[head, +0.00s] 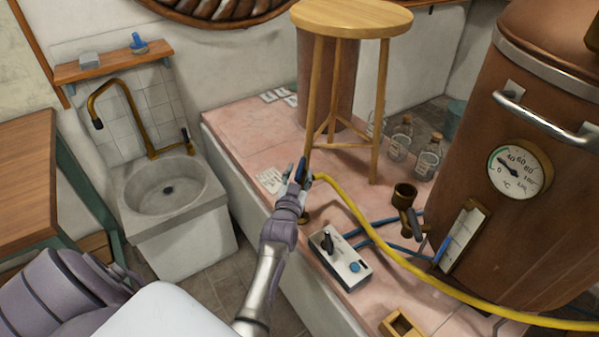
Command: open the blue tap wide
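My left gripper (299,176) reaches over the pink tiled bench, at the near end of the yellow hose (362,217). A dark blue piece (302,170) shows at its fingertips. This may be the blue tap's handle, but I cannot tell it clearly from the fingers. A small brass part (304,217) shows just below the gripper. The gripper hides most of the fitting there, and I cannot tell whether the fingers are closed on it. My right gripper is not in view.
A wooden stool (352,18) stands just behind the gripper. A stone sink (168,188) is left.

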